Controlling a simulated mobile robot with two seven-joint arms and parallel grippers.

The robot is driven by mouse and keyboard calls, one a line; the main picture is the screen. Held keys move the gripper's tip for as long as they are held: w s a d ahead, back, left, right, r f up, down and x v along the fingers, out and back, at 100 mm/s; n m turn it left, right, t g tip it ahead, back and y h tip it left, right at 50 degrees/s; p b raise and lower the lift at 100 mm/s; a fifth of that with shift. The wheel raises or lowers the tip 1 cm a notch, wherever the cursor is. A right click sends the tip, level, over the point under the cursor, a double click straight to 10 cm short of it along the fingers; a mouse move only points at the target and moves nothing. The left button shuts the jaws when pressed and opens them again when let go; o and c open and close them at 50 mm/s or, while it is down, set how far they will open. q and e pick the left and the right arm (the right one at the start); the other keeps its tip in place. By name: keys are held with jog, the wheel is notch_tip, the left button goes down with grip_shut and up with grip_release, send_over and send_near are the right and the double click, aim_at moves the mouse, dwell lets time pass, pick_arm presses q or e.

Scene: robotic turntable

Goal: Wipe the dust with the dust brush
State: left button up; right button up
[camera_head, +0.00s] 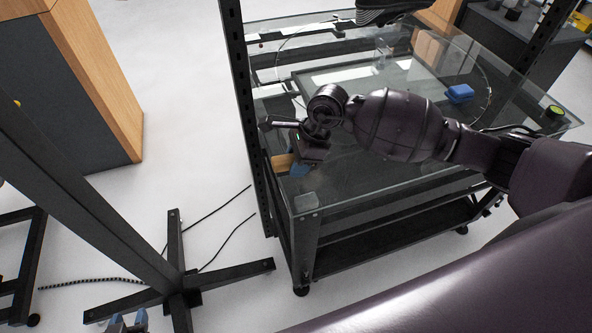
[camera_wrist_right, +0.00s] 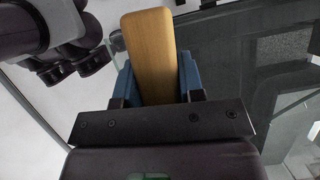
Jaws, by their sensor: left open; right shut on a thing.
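My right gripper (camera_head: 294,168) is over the left front corner of the glass tabletop, its blue fingers partly hidden by the wrist. In the wrist view the right gripper (camera_wrist_right: 155,85) is shut on the wooden handle of the dust brush (camera_wrist_right: 151,50). The light-brown brush (camera_head: 283,162) also shows beside the fingers in the head view. Its bristles are hidden, and I cannot tell whether it touches the glass. My left gripper (camera_head: 128,321) is at the bottom left edge, low in the picture, open and empty. I cannot make out dust clearly.
The glass table (camera_head: 385,192) has dark posts and a lower shelf. A blue block (camera_head: 460,93) and a dark round container with a yellow-green top (camera_head: 555,112) stand on its right side. A wood-sided cabinet (camera_head: 100,75) stands left; a dark stand (camera_head: 176,270) is at front left.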

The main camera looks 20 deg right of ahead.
jog(key=shift+r, duration=1.05)
jog(key=shift+f, duration=0.1)
